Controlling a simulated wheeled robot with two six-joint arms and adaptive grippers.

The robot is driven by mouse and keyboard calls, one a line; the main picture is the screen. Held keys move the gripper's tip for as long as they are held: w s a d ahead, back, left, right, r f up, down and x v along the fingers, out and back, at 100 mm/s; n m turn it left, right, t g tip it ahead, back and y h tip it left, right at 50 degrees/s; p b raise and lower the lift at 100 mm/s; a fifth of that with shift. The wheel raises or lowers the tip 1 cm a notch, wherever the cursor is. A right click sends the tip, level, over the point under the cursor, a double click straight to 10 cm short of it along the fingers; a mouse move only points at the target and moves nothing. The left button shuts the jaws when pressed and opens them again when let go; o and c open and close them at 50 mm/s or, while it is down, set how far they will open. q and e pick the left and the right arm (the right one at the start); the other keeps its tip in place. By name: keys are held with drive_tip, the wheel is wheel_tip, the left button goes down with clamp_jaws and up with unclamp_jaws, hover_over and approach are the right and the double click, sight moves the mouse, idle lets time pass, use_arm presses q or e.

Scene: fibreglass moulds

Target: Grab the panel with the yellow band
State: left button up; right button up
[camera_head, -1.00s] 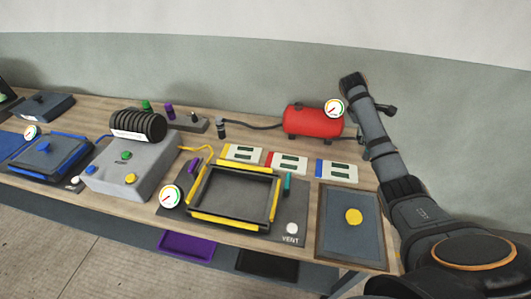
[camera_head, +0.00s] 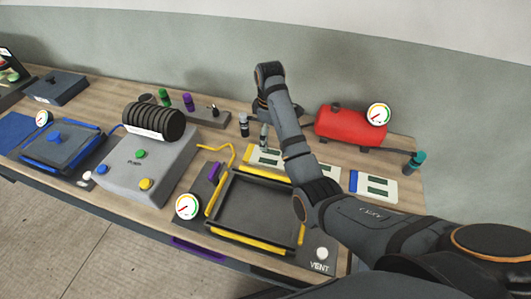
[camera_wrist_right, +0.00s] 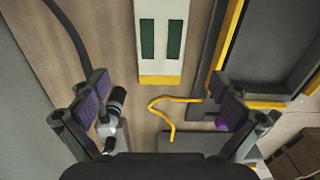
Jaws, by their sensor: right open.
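The panel with the yellow band (camera_head: 262,158) is white with dark green windows and lies flat on the bench, partly hidden by my right arm. In the right wrist view the panel (camera_wrist_right: 161,35) runs down from the top edge, its yellow band at its near end. My right gripper (camera_head: 264,128) is above the bench near the panel's back end. In the wrist view my right gripper (camera_wrist_right: 160,108) is wide open and empty, its purple pads on either side of the panel's line. The height gap cannot be told. My left gripper is not in view.
A small bottle (camera_head: 244,126) stands close to my right gripper. A black frame with yellow bars (camera_head: 250,205) lies in front of the panel. A blue-banded panel (camera_head: 373,187) and a red tank (camera_head: 350,126) are to the right. A grey control box (camera_head: 150,165) stands left.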

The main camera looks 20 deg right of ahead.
sight(268, 156)
drive_tip(key=f+b, duration=0.1)
drive_tip(key=s+f+b, duration=0.1)
drive_tip(key=f, duration=0.1)
drive_tip(key=shift+s+a, duration=0.1)
drive_tip(key=shift+a, duration=0.05)
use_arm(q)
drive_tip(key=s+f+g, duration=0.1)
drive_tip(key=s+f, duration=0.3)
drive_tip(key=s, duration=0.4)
use_arm(e)
drive_tip(key=shift+w+a+f+b, duration=0.1)
drive_tip(key=shift+w+f+b, duration=0.3)
drive_tip(key=shift+f, duration=0.35)
drive_tip(key=shift+w+f, duration=0.3)
drive_tip(key=shift+f, duration=0.1)
drive_tip(key=shift+f+p, duration=0.4)
drive_tip(key=shift+f, duration=0.05)
drive_tip(key=f, duration=0.2)
drive_tip(key=shift+s+f, duration=0.25)
drive_tip(key=shift+f, duration=0.05)
drive_tip(key=shift+w+f, duration=0.2)
drive_tip(key=shift+f, duration=0.5)
drive_tip(key=c, duration=1)
drive_tip(key=shift+c, duration=0.9)
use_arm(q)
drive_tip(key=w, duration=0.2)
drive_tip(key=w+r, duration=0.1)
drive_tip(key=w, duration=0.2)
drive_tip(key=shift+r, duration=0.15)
